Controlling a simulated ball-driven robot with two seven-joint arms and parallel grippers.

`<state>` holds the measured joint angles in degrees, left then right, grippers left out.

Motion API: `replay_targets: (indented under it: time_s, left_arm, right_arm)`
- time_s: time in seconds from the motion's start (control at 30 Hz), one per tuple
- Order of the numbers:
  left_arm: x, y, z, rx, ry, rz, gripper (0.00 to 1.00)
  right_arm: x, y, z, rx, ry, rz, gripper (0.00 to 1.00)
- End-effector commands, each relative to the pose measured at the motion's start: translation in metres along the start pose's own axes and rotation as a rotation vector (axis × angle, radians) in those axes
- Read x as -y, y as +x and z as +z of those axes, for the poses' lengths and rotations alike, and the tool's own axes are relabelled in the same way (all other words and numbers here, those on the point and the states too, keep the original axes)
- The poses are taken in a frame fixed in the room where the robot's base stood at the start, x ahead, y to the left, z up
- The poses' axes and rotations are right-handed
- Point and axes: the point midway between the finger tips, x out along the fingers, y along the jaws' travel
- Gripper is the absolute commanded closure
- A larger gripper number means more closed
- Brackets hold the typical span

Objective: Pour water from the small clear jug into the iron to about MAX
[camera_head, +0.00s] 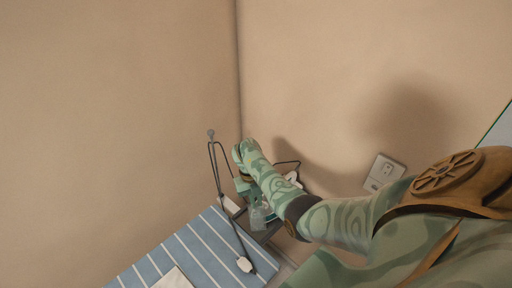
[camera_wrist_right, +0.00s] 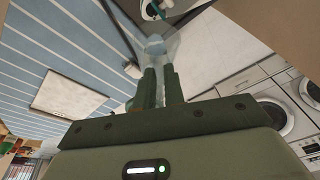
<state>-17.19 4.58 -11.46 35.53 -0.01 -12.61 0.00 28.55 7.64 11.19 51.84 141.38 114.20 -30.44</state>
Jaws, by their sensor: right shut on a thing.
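My right gripper (camera_head: 246,188) is shut on the small clear jug (camera_head: 258,216), beside the end of the striped board. The wrist view also shows my right gripper (camera_wrist_right: 160,88), with its green fingers closed around the pale, see-through jug (camera_wrist_right: 155,46). The jug's tilt and water level are too unclear to tell. The white and teal iron (camera_head: 293,178) is mostly hidden behind my right forearm. Part of it shows at the top edge of the wrist view (camera_wrist_right: 158,8), just past the jug. Its MAX mark and filling hole cannot be made out. My left gripper is not in view.
A blue-striped ironing board (camera_head: 190,248) carries a pale folded cloth (camera_wrist_right: 70,95). A thin cord holder (camera_head: 211,135) rises at its end, with a white block (camera_head: 244,264) on a dark line. Walls meet behind; a socket (camera_head: 384,172) is at right. Washing machines (camera_wrist_right: 275,110) stand at right.

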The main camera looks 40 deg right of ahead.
Motion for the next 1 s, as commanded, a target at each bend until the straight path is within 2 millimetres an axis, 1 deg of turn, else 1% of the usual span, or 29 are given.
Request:
replay_targets:
  time_s: [0.37, 1.0]
  left_arm:
    - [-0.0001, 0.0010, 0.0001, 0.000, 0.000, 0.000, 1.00]
    - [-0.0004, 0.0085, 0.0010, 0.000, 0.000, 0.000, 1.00]
  right_arm:
    - [0.0003, -0.0002, 0.0009, -0.004, 0.000, 0.001, 1.00]
    - [0.0017, -0.0020, 0.0053, -0.053, -0.004, 0.012, 1.00]
